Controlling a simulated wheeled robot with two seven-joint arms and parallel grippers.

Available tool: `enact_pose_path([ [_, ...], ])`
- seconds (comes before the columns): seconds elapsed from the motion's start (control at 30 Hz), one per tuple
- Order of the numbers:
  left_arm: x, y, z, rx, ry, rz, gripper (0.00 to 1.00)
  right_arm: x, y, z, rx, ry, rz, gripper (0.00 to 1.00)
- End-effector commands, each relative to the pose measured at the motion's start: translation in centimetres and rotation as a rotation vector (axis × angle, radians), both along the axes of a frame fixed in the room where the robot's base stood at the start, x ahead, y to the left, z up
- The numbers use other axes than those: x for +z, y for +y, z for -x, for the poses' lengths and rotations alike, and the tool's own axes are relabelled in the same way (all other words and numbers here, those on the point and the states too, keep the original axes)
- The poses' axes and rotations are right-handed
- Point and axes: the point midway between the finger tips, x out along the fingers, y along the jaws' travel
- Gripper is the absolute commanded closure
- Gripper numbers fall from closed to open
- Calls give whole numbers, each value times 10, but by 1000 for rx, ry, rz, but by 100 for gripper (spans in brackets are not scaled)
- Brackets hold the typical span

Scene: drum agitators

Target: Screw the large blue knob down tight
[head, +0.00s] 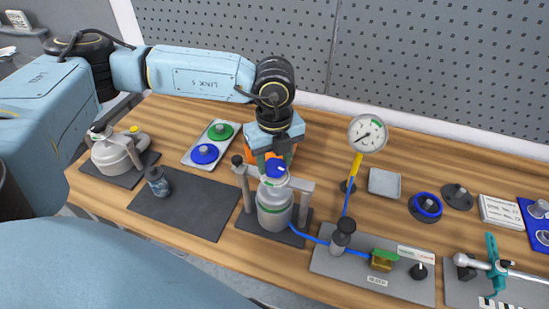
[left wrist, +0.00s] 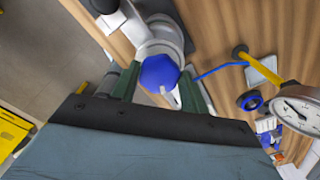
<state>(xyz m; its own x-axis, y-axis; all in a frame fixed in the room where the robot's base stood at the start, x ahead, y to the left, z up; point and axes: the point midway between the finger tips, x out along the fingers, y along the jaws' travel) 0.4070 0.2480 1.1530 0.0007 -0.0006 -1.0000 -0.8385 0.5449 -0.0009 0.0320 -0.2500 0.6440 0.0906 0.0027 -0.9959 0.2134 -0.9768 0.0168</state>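The large blue knob (head: 275,172) sits on top of a grey metal vessel (head: 275,210) in a stand at the middle of the bench. In the left wrist view the knob (left wrist: 159,74) shows as a rounded, faceted blue cap above the vessel. My left gripper (head: 272,160) points down over it. In the left wrist view its two dark green fingers (left wrist: 160,78) flank the knob closely, one on each side. I cannot tell whether they press on it. The threads under the knob are hidden. My right gripper is not in view.
A pressure gauge (head: 367,133) on a yellow stem stands close to the right, and a blue hose (head: 311,238) runs from the vessel to a valve plate (head: 335,262). A tray (head: 188,161) with green and blue discs lies left. The dark mat (head: 200,213) has bare space.

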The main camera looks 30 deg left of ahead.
Motion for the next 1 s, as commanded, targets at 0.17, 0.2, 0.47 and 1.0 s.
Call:
enact_pose_path([
  [0.17,0,0,0,0,2,-1,78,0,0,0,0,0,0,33],
  [0.2,0,0,0,0,2,-1,78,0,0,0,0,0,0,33],
  [0.47,-1,0,0,-42,1,1,78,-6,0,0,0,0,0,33],
  [1.0,-4,-1,-1,-461,-2,1,78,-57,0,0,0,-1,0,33],
])
